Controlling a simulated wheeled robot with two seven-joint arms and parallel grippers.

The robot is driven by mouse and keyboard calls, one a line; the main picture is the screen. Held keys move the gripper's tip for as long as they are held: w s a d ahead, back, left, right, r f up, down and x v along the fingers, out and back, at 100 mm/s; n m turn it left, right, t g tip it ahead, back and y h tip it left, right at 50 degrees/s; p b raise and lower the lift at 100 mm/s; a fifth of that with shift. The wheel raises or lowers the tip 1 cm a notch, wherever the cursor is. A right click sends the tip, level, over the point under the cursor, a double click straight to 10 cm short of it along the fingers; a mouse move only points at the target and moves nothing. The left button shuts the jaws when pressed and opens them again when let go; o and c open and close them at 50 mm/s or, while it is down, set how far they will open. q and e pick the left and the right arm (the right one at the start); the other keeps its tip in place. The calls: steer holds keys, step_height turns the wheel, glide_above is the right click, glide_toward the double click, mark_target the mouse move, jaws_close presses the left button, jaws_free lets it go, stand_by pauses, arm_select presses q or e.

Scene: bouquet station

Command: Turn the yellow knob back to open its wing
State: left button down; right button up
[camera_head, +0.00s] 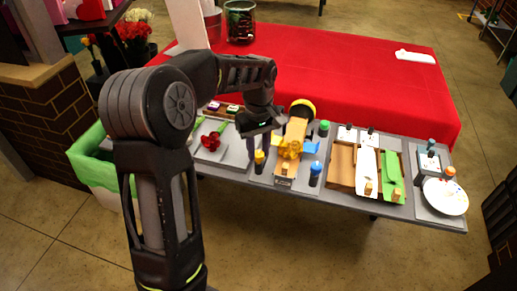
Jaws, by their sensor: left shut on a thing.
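The yellow knob (260,155) stands on a dark post at the left front of a grey board. My left gripper (256,148) reaches down over it from the upper left and is shut on it; the fingers partly hide the contact. To its right is a wooden holder (297,128) with a yellow flower-like piece (290,147) and a blue wing (311,147) at its right side. I cannot clearly tell the yellow wing from the yellow piece. A blue knob (315,169) and a green knob (323,128) stand to the right. My right gripper is out of view.
A red-covered table (370,75) lies behind. A red flower (210,141) lies left of my gripper. Wooden, white and green trays (341,166) stand to the right, with a white plate (445,197) at the far right. A green-lined bin (90,160) is at left.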

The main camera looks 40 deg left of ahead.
mark_target(259, 153)
arm_select(q)
steer(key=shift+n, duration=0.5)
steer(key=c, duration=1.1)
jaws_free()
steer(key=shift+r, duration=0.1)
step_height(259, 153, up, 8)
steer(key=shift+f, duration=0.15)
